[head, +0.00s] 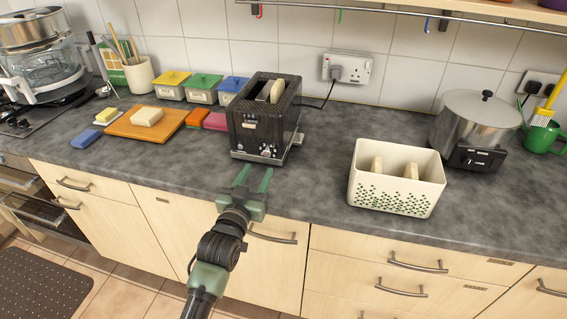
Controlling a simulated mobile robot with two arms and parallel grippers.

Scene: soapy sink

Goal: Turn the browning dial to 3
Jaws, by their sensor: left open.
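The black toaster (243,135) stands on the grey countertop, with a slice of bread (277,91) showing in its top slot. A small dial (267,151) with light markings is low on the toaster's front face; the number it points to is too small to read. My left gripper (253,175) is open and empty, in front of the toaster near the counter's front edge. Its two green fingers point towards the dial, apart from the toaster. My right gripper is not in view.
A cream basket (395,205) with bread slices stands to the right. A steel pot (478,122) is behind it. A wooden board (130,128), sponges and lidded tins (203,90) are to the left. A cord runs from the toaster to the wall socket (347,69). Counter beside the toaster's right is clear.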

